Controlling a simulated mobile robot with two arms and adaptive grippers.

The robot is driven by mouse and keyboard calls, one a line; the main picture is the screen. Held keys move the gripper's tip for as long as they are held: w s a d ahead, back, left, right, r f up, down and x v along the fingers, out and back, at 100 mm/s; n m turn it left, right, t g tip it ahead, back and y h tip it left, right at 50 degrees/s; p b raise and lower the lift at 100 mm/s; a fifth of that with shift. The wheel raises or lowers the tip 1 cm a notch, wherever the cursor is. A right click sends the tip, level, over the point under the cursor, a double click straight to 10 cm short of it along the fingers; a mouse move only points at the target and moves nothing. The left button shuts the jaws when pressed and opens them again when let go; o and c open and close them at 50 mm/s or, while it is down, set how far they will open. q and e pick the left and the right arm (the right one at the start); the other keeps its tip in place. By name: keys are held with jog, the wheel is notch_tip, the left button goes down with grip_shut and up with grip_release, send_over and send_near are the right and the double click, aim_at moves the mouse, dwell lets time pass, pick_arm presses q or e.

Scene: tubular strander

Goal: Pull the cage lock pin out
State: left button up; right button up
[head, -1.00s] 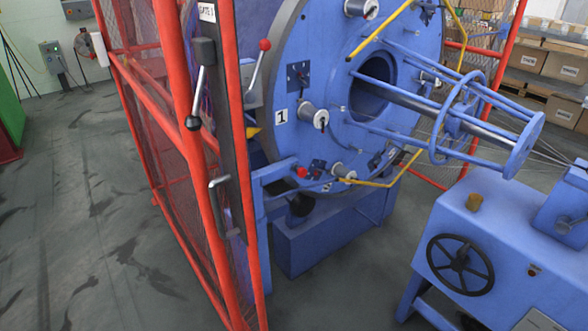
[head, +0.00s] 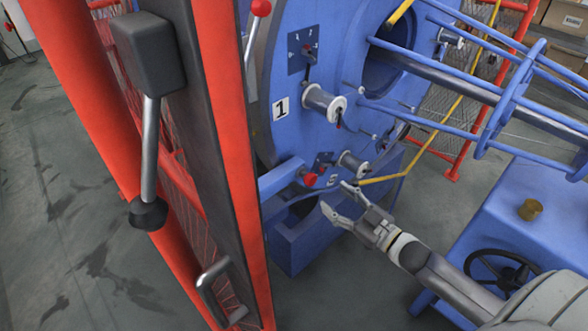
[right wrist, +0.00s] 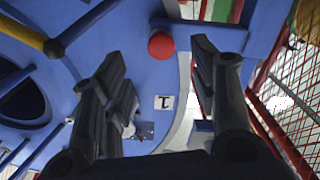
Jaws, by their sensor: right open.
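The cage lock pin shows as a red round knob (head: 310,179) at the end of a blue bracket arm (head: 282,177), low beside the blue disc (head: 275,135). My right gripper (head: 337,197) is open and empty, to the right of and slightly below the knob in the head view, its fingers pointing toward it. In the right wrist view the red knob (right wrist: 161,45) lies between the lines of the two spread fingers (right wrist: 160,60), apart from both. The pin's shaft is hidden behind the knob. My left gripper is not in view.
A red mesh guard (head: 235,150) with a black-knobbed lever (head: 149,165) and a grey handle (head: 212,290) stands at left. Bobbins (head: 325,102) stick out of the disc. A blue cabinet with a handwheel (head: 500,272) stands at right.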

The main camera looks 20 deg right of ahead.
aim_at(314, 182)
jog(key=x, duration=0.3)
jog(key=shift+w+a+r, duration=0.15)
jog(key=shift+w+r, duration=0.05)
jog(key=shift+w, duration=0.05)
jog(key=x, duration=0.4)
jog(key=shift+w+a, duration=0.15)
jog(key=shift+w, duration=0.25)
jog(key=shift+x, duration=0.9)
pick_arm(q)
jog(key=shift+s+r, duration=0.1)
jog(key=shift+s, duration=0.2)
pick_arm(e)
jog(key=shift+f, duration=0.15)
